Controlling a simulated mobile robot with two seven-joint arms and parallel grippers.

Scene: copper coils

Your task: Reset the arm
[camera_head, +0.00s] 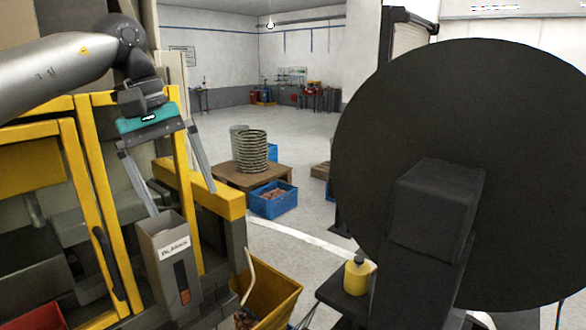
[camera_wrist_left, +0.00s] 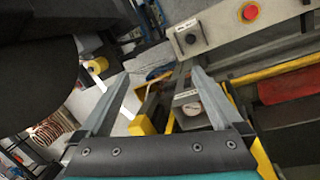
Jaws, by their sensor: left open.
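My left arm comes in from the upper left of the head view. My left gripper (camera_head: 183,201) points down with its two long grey fingers spread wide and nothing between them. It hangs in front of the yellow-framed machine (camera_head: 92,150), above a grey labelled box (camera_head: 170,262). The left wrist view shows the same gripper (camera_wrist_left: 160,72) open and empty, with a panel bearing a red button (camera_wrist_left: 250,12) beyond it. I cannot tell how close the fingers are to the box. My right gripper is in neither view.
A large black disc (camera_head: 400,120) fills the right side. A yellow bin (camera_head: 283,290) stands below the machine. Beyond are a coil (camera_head: 252,150) on a wooden table (camera_head: 232,178) and a blue crate (camera_head: 273,206). Open floor (camera_head: 310,150) lies behind them.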

